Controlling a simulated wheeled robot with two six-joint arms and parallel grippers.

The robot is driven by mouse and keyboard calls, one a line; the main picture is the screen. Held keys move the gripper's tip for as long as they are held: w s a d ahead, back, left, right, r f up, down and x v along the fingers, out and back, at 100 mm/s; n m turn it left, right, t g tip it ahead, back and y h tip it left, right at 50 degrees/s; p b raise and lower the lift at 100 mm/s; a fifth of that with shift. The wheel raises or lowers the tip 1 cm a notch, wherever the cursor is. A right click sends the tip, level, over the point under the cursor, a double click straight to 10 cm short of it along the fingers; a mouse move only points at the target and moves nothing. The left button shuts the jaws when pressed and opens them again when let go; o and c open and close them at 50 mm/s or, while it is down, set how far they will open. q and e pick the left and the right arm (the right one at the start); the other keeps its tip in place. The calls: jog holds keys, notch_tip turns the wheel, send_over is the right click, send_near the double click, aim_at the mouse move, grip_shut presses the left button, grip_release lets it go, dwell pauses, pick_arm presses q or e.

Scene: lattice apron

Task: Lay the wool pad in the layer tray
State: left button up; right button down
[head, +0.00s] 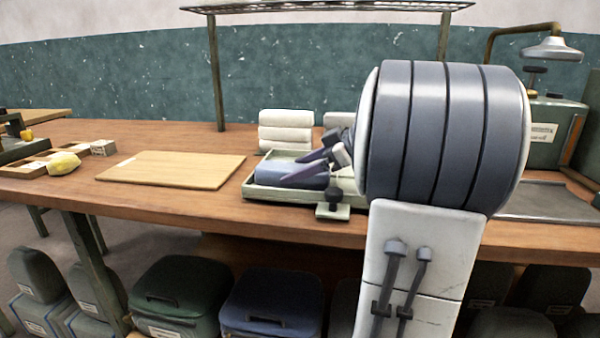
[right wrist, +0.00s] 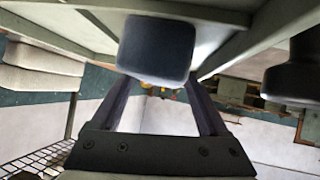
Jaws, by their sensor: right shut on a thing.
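The wool pad (head: 274,173) is a dark blue-grey block with rounded edges. It is inside the layer tray (head: 250,191), a shallow pale green tray on the bench. My right gripper (head: 306,166) reaches in from the right with its dark fingers at the pad, shut on it. In the right wrist view the pad (right wrist: 157,48) shows between the fingertips, with the tray's pale walls (right wrist: 232,46) around it. I cannot tell whether the pad touches the tray floor. My right arm hides the tray's right end. My left gripper is not in view.
A stack of white rolled pads (head: 286,131) stands behind the tray. A dark knob on a small pale block (head: 332,205) is at its front. A wooden board (head: 172,170) lies to the left. A yellow item (head: 63,163) and a small box (head: 103,147) are farther left.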

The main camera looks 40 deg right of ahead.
grip_release()
jog(key=shift+s+r, duration=0.1)
jog(key=shift+r, duration=0.05)
jog(key=p+v, duration=0.2)
jog(key=v, duration=0.9)
jog(key=shift+s+d, duration=0.2)
jog(key=shift+s, duration=0.15)
jog(key=shift+r, duration=0.15)
